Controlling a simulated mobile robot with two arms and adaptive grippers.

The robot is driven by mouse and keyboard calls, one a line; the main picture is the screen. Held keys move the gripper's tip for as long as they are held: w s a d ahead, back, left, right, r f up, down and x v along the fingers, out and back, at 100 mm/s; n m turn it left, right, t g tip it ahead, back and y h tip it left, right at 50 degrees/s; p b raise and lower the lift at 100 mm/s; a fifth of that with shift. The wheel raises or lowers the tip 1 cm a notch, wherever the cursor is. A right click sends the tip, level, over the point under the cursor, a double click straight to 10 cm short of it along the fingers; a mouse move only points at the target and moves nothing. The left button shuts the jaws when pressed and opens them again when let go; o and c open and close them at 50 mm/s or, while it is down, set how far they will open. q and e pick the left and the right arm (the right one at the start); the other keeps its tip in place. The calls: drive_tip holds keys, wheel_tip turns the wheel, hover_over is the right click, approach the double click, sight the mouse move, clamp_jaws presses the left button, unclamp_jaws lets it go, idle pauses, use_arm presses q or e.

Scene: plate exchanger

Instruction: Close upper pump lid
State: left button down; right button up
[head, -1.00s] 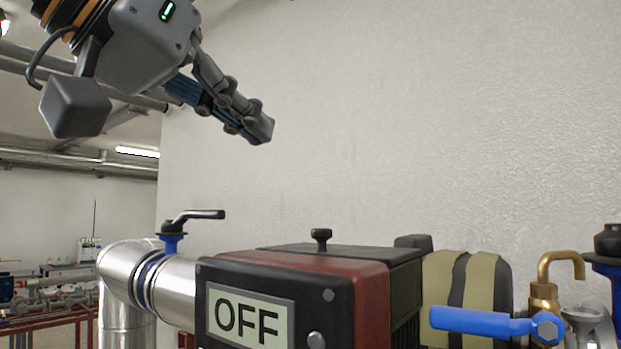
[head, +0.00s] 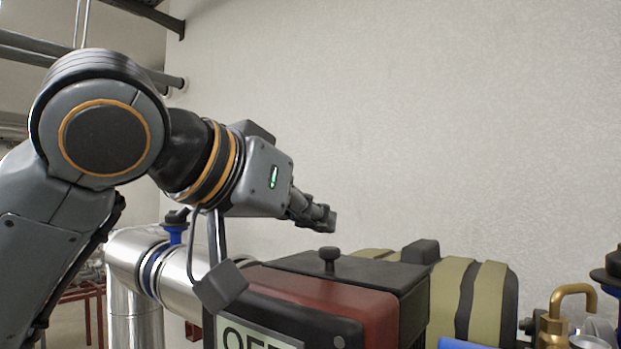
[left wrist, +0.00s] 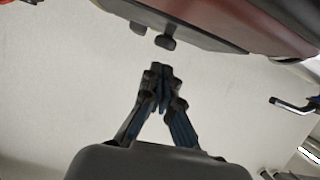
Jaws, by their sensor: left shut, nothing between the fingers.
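The pump box has a dark red and black body (head: 335,300). Its black top cover (head: 385,274) looks flat and level, with an upright black knob (head: 329,260) on it. My left gripper (head: 326,219) is shut and empty, in the air just above the knob in the head view. In the left wrist view, the shut fingertips (left wrist: 161,72) point at the knob (left wrist: 166,43) with a small gap between them. A second dark knob-like shape shows beside it there, and I cannot tell what it is. My right gripper is not in view.
A silver pipe (head: 185,270) with a blue-based valve (head: 173,232) stands left of the box. An olive and black striped body (head: 480,290), a brass fitting (head: 556,325) and a blue handle (head: 462,344) lie to its right. A pale wall is behind.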

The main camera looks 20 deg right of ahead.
sight(316, 276)
use_arm(q)
drive_tip(key=shift+s+f, duration=0.15)
drive_tip(key=shift+f, duration=0.05)
drive_tip(key=shift+d, duration=0.1)
drive_tip(key=f+h+b, duration=0.1)
drive_tip(key=b, duration=0.2)
drive_tip(key=f+t+h+b, duration=0.1)
drive_tip(key=b, duration=0.3)
drive_tip(key=shift+s+a+f+t, duration=0.1)
drive_tip(key=shift+a+f+t, duration=0.1)
drive_tip(key=shift+f+t, duration=0.1)
drive_tip(key=shift+b, duration=0.5)
drive_tip(key=shift+h, duration=0.3)
drive_tip(key=shift+d, duration=0.1)
